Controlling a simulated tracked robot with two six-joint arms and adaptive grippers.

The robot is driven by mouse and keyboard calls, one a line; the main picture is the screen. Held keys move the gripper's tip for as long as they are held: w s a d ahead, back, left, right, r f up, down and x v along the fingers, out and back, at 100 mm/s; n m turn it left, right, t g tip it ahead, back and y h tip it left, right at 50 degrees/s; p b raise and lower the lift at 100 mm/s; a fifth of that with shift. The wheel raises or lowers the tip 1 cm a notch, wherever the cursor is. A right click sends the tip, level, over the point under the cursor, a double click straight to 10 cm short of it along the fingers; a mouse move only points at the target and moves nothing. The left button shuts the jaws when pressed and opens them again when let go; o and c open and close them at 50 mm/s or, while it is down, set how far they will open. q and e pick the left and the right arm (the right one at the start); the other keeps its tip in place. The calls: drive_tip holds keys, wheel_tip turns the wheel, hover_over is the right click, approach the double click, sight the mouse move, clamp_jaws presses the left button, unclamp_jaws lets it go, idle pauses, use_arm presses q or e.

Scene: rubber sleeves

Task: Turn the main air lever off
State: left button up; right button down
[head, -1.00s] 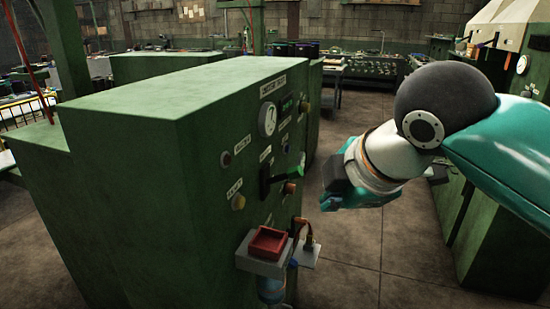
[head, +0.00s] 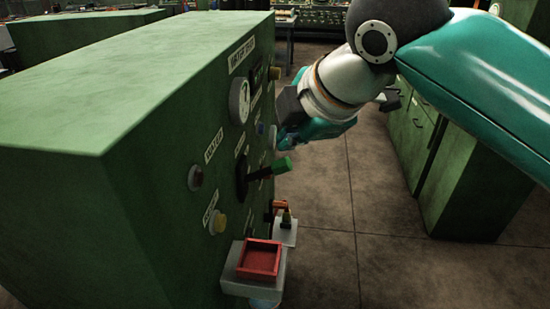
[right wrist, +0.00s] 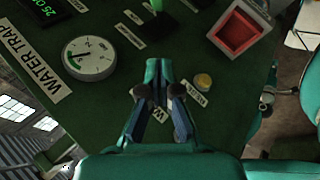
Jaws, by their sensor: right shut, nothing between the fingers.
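The lever has a black arm and a green grip (head: 283,165) and juts out from the front of the green cabinet (head: 130,90) in the head view. In the right wrist view only part of what looks like the lever (right wrist: 157,5) shows at the top edge. My right gripper (head: 284,136) is beside the panel, just beyond the lever, with its tips partly hard to make out. In the right wrist view the gripper (right wrist: 157,66) has its fingers together in front of the panel, empty. I cannot see it touching the lever. My left gripper is not in view.
A red tray (head: 259,260) on a grey bracket juts out below the lever. Open floor (head: 345,200) lies right of the cabinet, before other green cabinets.

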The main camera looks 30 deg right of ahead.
approach(273, 167)
drive_tip(key=w+a+f, duration=0.2)
drive_tip(key=a, duration=0.1)
drive_tip(key=shift+w+d+f, duration=0.35)
drive_tip(key=shift+d+f, duration=0.2)
drive_tip(key=shift+d, duration=0.1)
drive_tip(key=shift+w+d+f, duration=0.35)
drive_tip(key=shift+d+f, duration=0.2)
drive_tip(key=shift+d, duration=0.05)
drive_tip(key=shift+w+d+f, duration=0.2)
drive_tip(key=shift+d+f, duration=0.1)
drive_tip(key=shift+f, duration=0.05)
drive_tip(key=shift+a, duration=0.1)
